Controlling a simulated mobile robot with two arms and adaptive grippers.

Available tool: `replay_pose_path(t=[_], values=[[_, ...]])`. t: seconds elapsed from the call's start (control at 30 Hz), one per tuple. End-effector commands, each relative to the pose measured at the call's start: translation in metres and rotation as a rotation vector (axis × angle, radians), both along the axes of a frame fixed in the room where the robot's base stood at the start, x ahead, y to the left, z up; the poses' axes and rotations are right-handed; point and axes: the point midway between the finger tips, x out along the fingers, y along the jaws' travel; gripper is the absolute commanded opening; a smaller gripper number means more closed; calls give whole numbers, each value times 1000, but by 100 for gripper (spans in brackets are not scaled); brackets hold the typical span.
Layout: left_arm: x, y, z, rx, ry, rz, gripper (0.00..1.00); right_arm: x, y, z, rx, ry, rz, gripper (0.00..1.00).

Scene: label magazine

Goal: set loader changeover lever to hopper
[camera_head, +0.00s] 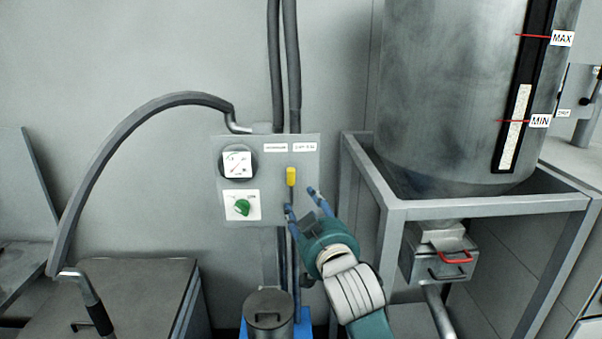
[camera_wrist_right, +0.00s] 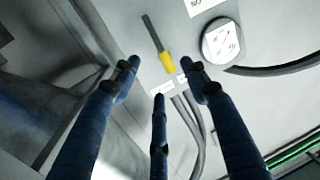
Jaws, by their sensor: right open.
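The changeover lever (camera_head: 291,177) has a yellow grip and a grey shaft, on a grey panel (camera_head: 270,210) on the wall. Its grip is up, just below two small white labels (camera_head: 290,147) that I cannot read clearly. My right gripper (camera_head: 300,198) is open and empty, just below and to the right of the yellow grip, its fingers pointing at the panel. In the right wrist view the yellow grip (camera_wrist_right: 167,62) shows beyond and between the open fingers (camera_wrist_right: 165,75), with no visible contact. My left gripper is not in view.
The panel also has a round gauge (camera_head: 237,163) and a green knob (camera_head: 242,207). A large metal hopper (camera_head: 440,90) in a grey frame (camera_head: 480,205) stands at right. A hose (camera_head: 140,112) arcs at left. A lidded canister (camera_head: 269,312) stands below.

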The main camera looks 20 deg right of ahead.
Motion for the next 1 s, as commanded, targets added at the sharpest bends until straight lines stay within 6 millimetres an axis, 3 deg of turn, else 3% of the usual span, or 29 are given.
replay_pose_path(t=[0.03, 0.17, 0.7, 1.0], values=[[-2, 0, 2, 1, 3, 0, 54, -1, -1, 17, 3, -27, -2, 45], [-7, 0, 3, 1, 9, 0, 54, 2, -2, 31, 6, -51, -5, 45], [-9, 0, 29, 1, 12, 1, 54, 91, -9, 30, 4, -47, -3, 45], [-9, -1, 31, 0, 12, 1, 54, 106, -10, 28, 5, -49, -3, 45]])
